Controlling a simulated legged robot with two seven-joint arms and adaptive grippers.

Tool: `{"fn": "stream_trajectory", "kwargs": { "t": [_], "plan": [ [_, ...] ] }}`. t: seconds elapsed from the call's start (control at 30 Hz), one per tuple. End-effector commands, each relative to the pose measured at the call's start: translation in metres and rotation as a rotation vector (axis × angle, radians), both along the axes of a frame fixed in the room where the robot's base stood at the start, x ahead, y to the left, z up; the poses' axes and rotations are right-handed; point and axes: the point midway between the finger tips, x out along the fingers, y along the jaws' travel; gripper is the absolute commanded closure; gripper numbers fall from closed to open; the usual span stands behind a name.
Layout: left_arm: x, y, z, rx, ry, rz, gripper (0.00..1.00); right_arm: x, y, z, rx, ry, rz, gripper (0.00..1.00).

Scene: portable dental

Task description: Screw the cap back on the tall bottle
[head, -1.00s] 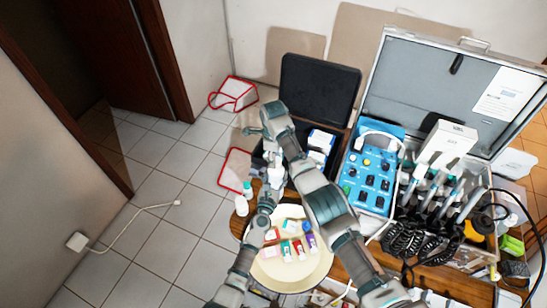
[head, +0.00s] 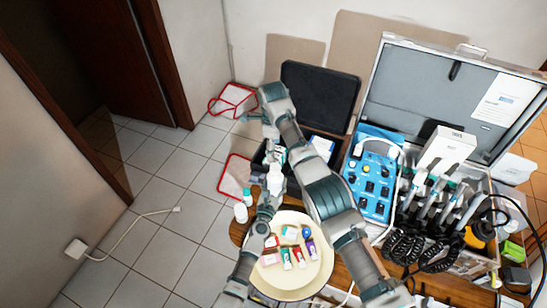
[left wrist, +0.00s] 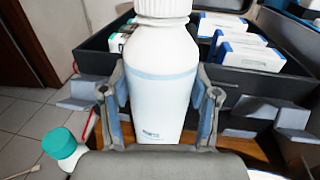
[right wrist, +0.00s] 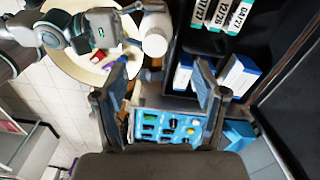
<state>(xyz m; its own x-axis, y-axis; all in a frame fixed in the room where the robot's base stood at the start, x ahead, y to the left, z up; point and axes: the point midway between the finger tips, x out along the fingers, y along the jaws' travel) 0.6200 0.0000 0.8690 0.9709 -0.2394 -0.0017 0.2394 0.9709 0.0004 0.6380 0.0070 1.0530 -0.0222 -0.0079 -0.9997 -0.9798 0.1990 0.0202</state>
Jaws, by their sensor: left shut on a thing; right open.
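The tall white bottle (left wrist: 160,85) stands upright between the fingers of my left gripper (left wrist: 160,105), which is shut on its body. A white ribbed cap (left wrist: 163,8) sits on top of the bottle, cut by the picture's upper edge; I cannot tell how tight it is. The cap also shows from above in the right wrist view (right wrist: 155,42). In the head view the bottle (head: 275,181) is partly hidden by my arms. My right gripper (right wrist: 162,85) is open and empty, apart from the bottle.
A round cream tray (head: 277,284) holds several small boxes and tubes. A black case (head: 319,92) with boxes lies behind the bottle. A blue control panel (head: 370,207) is at right.

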Motion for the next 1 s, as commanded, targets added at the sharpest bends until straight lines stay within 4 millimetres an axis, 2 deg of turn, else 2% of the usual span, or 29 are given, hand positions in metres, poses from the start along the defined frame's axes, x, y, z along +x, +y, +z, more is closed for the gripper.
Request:
{"fn": "stream_trajectory", "kwargs": {
  "t": [0.1,0.2,0.57,0.6,0.67,0.7,1.0],
  "plan": [
    [0.000,0.000,0.000,0.000,-0.001,0.000,1.00,0.001,0.000,0.019,0.000,-0.001,-0.001,0.29],
    [0.000,0.000,0.000,0.000,-0.001,0.000,1.00,0.001,0.000,0.028,0.001,0.000,0.000,0.29],
    [0.000,0.000,0.000,0.000,-0.001,0.000,1.00,0.001,0.000,0.033,0.001,0.000,0.001,0.29],
    [0.000,0.000,0.000,0.000,-0.001,0.000,0.32,0.001,0.000,0.033,0.001,0.000,0.000,0.29],
    [0.000,0.000,0.000,0.000,-0.001,0.000,0.17,0.001,0.000,0.033,0.001,0.000,0.000,0.29],
    [0.000,0.000,0.000,0.000,-0.001,0.000,0.10,0.001,0.000,0.033,0.001,0.000,0.000,0.29],
    [0.000,0.000,0.000,0.000,0.000,0.000,0.10,0.001,0.000,0.033,0.001,0.000,0.000,0.29]
  ]
}}
